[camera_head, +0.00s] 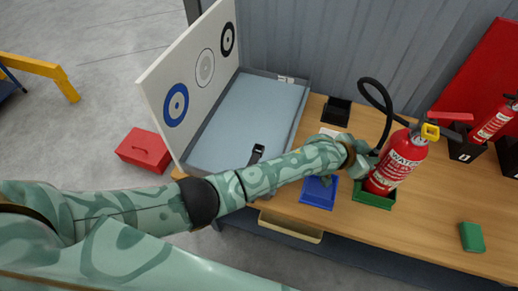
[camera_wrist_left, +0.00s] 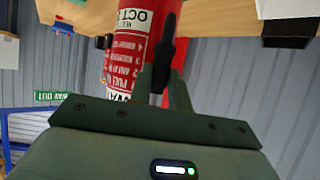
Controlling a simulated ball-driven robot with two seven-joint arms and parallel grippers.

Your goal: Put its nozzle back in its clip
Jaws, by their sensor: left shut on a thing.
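The red extinguisher (camera_head: 397,165) with a white "WATER" label stands in a green tray (camera_head: 376,200) on the wooden bench. Its black hose (camera_head: 372,88) arches up and left from the head, then down toward my left gripper (camera_head: 368,158). My left gripper is at the left side of the extinguisher. In the left wrist view the fingers are shut on the black nozzle (camera_wrist_left: 164,62), in front of the red body (camera_wrist_left: 132,45). I cannot make out the clip. In the head view the gripper hides the nozzle. My right gripper is not in view.
A blue tray (camera_head: 319,192) and a black tray (camera_head: 336,111) sit left of the extinguisher. Another extinguisher (camera_head: 493,122) stands at the right by black holders. A green block (camera_head: 472,237) lies front right; bench around it is clear. A target board (camera_head: 192,80) stands left.

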